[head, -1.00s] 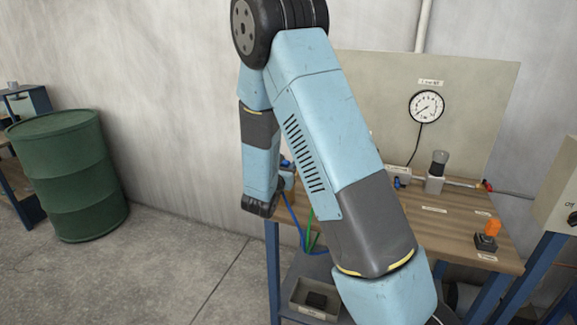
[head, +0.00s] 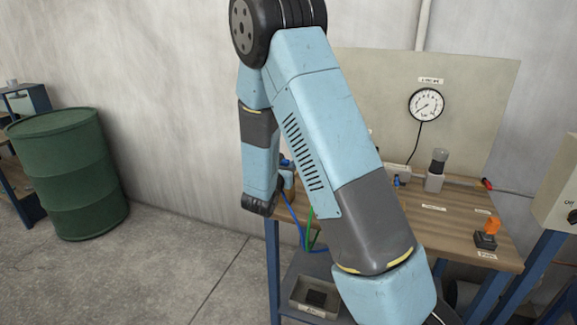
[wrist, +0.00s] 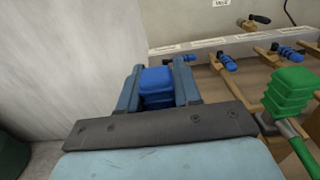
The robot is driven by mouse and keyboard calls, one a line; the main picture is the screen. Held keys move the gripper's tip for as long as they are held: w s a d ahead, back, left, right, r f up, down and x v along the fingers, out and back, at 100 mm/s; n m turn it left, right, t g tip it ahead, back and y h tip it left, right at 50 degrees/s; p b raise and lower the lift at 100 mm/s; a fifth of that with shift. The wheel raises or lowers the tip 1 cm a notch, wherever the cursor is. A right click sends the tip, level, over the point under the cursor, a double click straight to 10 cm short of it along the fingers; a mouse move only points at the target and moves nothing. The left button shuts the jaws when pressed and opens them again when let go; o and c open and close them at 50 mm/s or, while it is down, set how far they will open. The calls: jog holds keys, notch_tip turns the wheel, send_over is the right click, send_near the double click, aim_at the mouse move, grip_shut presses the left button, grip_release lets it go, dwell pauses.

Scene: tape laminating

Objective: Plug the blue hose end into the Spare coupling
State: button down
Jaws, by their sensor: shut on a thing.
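In the wrist view my gripper (wrist: 158,72) is shut on the blue hose end (wrist: 157,88), a ribbed blue block between the two fingers. Several blue couplings, such as the nearest one past the fingers (wrist: 182,59) and another to its right (wrist: 228,61), stick out from a pale labelled rail (wrist: 215,44). The labels are too small to read, so I cannot tell which coupling is Spare. The held end looks apart from the couplings. In the head view my arm hides most of the gripper; a blue hose (head: 292,213) hangs below it.
A green ribbed hose end (wrist: 287,90) stands close on the right in the wrist view. A green hose (head: 309,225) hangs at the bench's left side. On the workbench (head: 465,208) are a filter unit (head: 436,172) and an orange switch (head: 491,227); a gauge (head: 427,105) is behind.

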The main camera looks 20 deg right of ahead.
jog(key=shift+f, duration=0.9)
dwell(0.8)
jog(key=c, duration=0.7)
grip_release()
jog(key=shift+o, duration=0.3)
jog(key=o, duration=0.4)
jog(key=shift+r, duration=3.55)
